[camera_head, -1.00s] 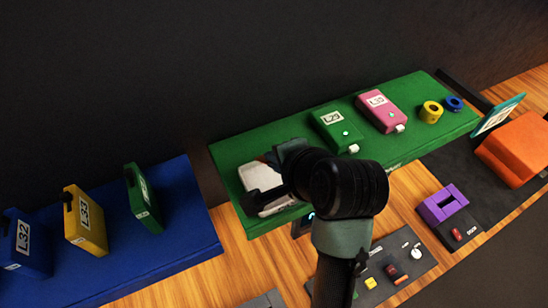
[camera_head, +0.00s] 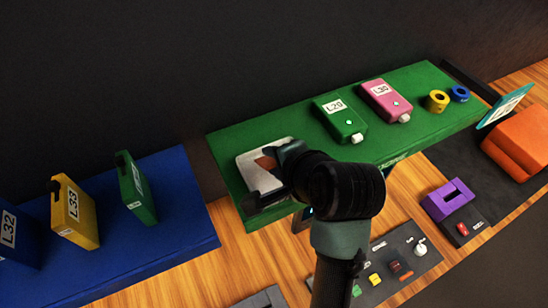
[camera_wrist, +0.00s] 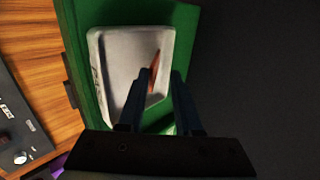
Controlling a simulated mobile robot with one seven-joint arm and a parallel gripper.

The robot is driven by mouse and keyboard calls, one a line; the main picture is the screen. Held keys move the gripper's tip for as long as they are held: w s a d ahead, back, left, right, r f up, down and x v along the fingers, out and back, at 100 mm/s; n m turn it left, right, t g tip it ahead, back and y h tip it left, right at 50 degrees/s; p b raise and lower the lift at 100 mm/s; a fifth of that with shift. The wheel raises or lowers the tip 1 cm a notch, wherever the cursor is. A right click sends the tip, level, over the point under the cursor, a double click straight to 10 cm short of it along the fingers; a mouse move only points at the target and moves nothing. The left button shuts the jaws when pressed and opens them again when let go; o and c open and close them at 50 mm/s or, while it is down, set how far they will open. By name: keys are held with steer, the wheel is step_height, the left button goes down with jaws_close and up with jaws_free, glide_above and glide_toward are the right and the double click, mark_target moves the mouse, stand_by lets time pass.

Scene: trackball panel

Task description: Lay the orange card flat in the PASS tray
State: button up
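The orange card (camera_wrist: 155,70) shows in the wrist view as a thin, steep sliver over the white tray (camera_wrist: 110,70), close to my left fingertip. In the head view a patch of the card (camera_head: 265,162) shows over the tray (camera_head: 246,164), beside my gripper. The card looks tilted, not flat; whether its lower edge touches the tray floor is unclear. My gripper (camera_wrist: 162,73) is over the tray with a visible gap between its fingers. It looks open, with the card near one finger. My wrist hides part of the tray in the head view.
The tray sits on a green shelf (camera_head: 225,150). A green box L29 (camera_head: 340,120), a pink box L30 (camera_head: 386,100) and yellow and blue rings (camera_head: 438,101) stand to its right. A blue shelf (camera_head: 185,200) with upright cases is left. A control panel (camera_head: 400,262) lies in front.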

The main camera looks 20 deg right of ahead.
steer(key=shift+r, duration=0.1)
steer(key=p+v, duration=0.9)
steer(key=v, duration=0.4)
stand_by(0.8)
steer(key=w+a+r+n+t+h+b, duration=0.2)
steer(key=w+a+r+n+t+b, duration=0.1)
steer(key=w+r+n+t+b, duration=0.6)
steer(key=s+a+r+n+t+b, duration=0.2)
steer(key=r+t+b, duration=0.1)
steer(key=r, duration=0.3)
steer(key=s+a+r+n+t+b, duration=0.2)
steer(key=a+r+t+b, duration=0.1)
steer(key=r, duration=0.4)
steer(key=s+a+r+n+t+b, duration=0.2)
steer(key=a+r+t, duration=0.1)
steer(key=r, duration=0.4)
steer(key=shift+s+n+b, duration=0.2)
steer(key=shift+n+b, duration=0.2)
